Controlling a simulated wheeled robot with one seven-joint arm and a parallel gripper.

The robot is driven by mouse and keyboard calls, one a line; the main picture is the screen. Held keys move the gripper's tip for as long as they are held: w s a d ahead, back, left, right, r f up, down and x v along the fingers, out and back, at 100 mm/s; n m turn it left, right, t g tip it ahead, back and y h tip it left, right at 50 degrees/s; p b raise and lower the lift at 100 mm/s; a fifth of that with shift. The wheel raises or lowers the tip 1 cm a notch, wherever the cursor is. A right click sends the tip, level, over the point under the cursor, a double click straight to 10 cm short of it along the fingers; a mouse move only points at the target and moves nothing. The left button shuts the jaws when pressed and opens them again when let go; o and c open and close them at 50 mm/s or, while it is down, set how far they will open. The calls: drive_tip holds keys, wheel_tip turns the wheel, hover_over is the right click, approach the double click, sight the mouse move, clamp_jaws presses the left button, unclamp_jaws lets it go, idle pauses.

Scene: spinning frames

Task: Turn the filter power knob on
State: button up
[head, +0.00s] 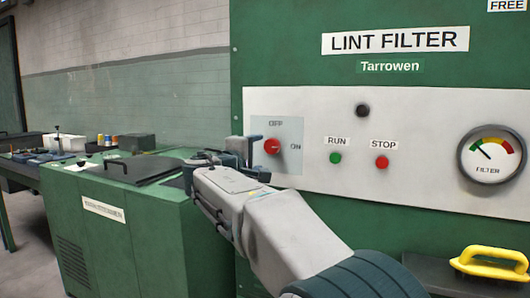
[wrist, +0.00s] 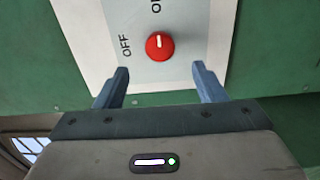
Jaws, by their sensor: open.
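The red filter power knob (head: 272,146) sits on a pale plate at the left of the lint filter's white panel. OFF is printed above it and ON to its right. In the wrist view the knob (wrist: 160,46) has a white mark that appears to point up, toward the partly cut-off ON label, with OFF at left. My gripper (wrist: 160,67) is open and empty, its two blue-grey fingers either side of and a little below the knob in that view. In the head view my gripper (head: 253,152) is beside the knob's left; contact cannot be told.
A yellow handle (head: 489,264) juts out at lower right. A green machine (head: 125,235) stands at left.

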drive_tip(key=v, duration=0.5)
